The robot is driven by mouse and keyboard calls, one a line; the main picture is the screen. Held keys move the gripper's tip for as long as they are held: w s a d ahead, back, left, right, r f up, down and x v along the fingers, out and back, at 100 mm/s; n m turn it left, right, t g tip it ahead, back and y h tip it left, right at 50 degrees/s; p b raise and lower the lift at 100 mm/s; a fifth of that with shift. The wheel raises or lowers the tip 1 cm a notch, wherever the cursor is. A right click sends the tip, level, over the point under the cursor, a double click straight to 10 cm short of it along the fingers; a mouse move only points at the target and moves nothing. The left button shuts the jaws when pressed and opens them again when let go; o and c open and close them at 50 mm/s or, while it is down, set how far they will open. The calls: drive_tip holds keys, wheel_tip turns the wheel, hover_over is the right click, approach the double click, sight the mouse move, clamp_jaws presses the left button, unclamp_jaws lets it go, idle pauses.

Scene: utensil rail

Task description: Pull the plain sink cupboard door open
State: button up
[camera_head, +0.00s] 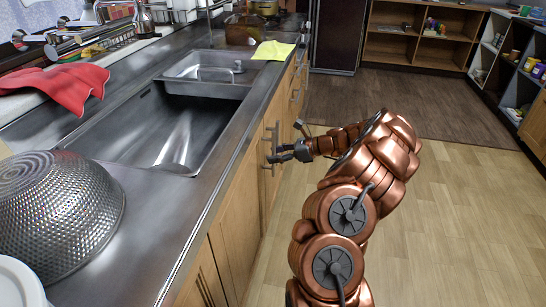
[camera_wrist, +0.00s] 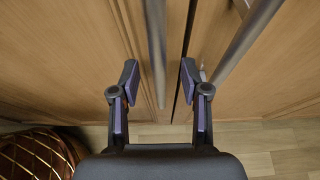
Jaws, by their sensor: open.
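The wooden cupboard doors (camera_head: 238,205) are under the sink counter, with metal bar handles (camera_head: 276,140) on their fronts. My gripper (camera_head: 283,152) is at these handles at the end of my copper arm. In the wrist view my gripper (camera_wrist: 159,84) is open. One upright bar handle (camera_wrist: 157,45) appears between its two fingers, and I see no finger closed on it. The left door panel (camera_wrist: 60,65) is behind that handle. A second bar handle (camera_wrist: 245,38) slants to the right, in front of the right door panel (camera_wrist: 290,75). A dark seam runs between the panels.
The sink (camera_head: 165,130) is in the counter at left. A dimpled metal bowl (camera_head: 60,215), a red cloth (camera_head: 65,85) and a yellow cloth (camera_head: 273,50) lie on the counter. The wooden floor (camera_head: 455,200) right of my arm is clear.

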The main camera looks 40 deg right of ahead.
drive_tip(key=shift+w+a+f, duration=0.2)
drive_tip(key=shift+w+a, duration=0.2)
drive_tip(key=shift+c, duration=0.4)
clamp_jaws()
